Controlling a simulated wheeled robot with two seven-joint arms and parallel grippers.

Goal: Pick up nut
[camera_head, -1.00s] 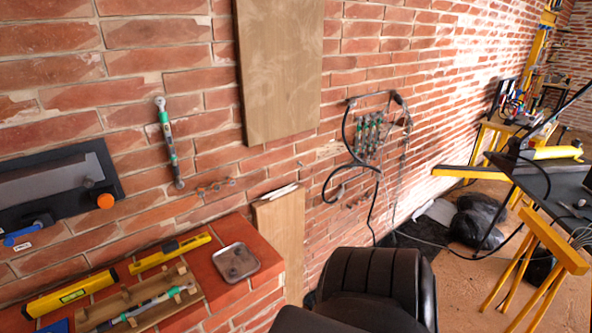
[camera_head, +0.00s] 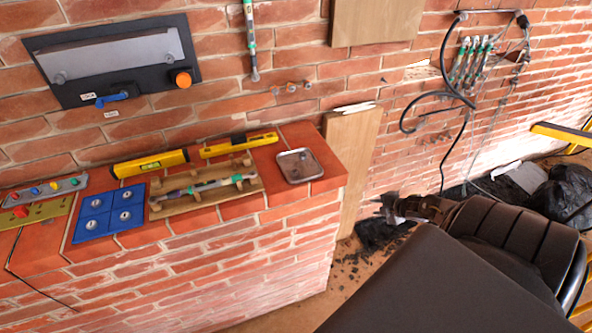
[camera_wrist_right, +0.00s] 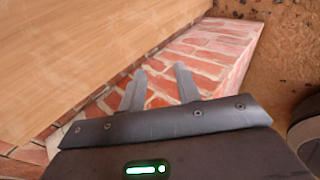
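A shallow metal tray (camera_head: 298,166) sits on the right end of the brick ledge. A small dark spot shows inside it, too small to tell whether it is a nut. My right gripper (camera_head: 384,207) is right of the ledge's end and lower than its top, apart from the tray. In the wrist view its two fingers (camera_wrist_right: 160,72) are spread with nothing between them, and bricks and a wooden board show beyond. My left gripper is in neither current view.
On the ledge are a wooden rack with a torque wrench (camera_head: 205,187), yellow levels (camera_head: 150,163), a blue block (camera_head: 108,213) and a switch panel (camera_head: 45,190). A wooden board (camera_head: 350,150) leans right of the tray. Cables (camera_head: 440,95) hang on the wall.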

